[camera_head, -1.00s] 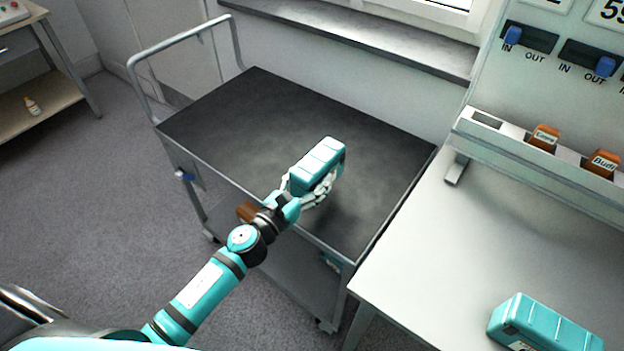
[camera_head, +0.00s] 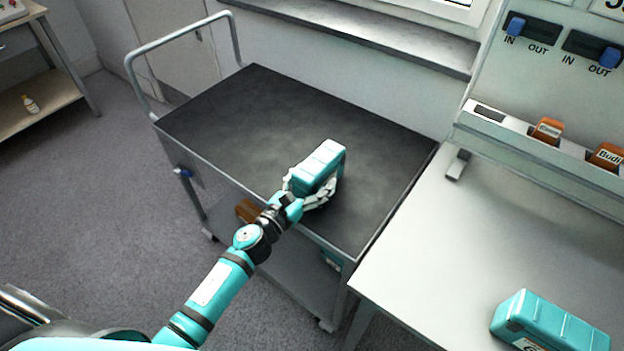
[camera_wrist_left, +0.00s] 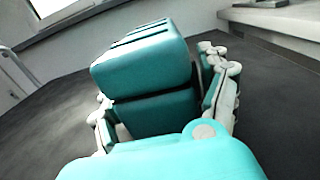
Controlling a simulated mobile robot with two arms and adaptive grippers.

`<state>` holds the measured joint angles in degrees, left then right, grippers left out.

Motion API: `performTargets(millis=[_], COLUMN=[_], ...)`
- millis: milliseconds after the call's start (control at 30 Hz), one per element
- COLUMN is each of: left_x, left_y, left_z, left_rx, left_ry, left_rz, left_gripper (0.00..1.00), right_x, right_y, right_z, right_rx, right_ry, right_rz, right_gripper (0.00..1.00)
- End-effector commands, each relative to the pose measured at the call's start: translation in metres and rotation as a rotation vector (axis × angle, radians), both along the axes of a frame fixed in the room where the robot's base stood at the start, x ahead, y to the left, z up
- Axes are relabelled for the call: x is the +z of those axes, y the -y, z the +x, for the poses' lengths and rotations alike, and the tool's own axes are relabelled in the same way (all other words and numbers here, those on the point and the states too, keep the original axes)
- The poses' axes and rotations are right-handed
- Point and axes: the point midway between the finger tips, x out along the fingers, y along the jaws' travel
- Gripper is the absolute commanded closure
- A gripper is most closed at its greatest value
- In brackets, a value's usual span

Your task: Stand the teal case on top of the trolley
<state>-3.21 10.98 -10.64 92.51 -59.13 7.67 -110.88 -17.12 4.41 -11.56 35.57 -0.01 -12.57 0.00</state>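The teal case (camera_head: 320,165) is at the trolley's near right part, over its dark top (camera_head: 270,120). My left gripper (camera_head: 312,190) has its pale fingers around the lower part of the case. In the left wrist view the case (camera_wrist_left: 148,70) fills the middle, with fingers on both sides of it, and the gripper (camera_wrist_left: 165,115) is shut on it. The case looks upright. I cannot tell whether its bottom touches the trolley top, as the gripper hides it. My right gripper is not in view.
A second teal case (camera_head: 550,325) lies on the grey bench (camera_head: 480,240) at the right. A rack with orange-brown tagged items (camera_head: 548,131) stands at the bench's back. The trolley's handle (camera_head: 185,42) rises at its left end. Most of the trolley top is clear.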

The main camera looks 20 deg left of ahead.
Motion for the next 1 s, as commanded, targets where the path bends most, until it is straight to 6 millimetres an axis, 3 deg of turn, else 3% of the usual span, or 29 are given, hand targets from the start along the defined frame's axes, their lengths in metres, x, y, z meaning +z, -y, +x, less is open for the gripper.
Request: performTargets(millis=[433, 800, 1000], left_x=[0.001, -0.002, -0.001], left_y=[-0.002, -0.025, -0.034], left_z=[-0.005, -0.076, -0.105], left_rx=[0.0, 0.001, 0.001], left_ry=[-0.001, -0.003, -0.002], left_rz=[0.0, -0.001, 0.0], left_gripper=[0.12, 0.12, 0.12], right_x=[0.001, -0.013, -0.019], right_y=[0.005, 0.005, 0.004], right_z=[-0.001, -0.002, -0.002], right_rx=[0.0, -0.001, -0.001], right_ry=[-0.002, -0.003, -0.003], right_rz=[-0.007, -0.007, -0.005], right_gripper=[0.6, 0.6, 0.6])
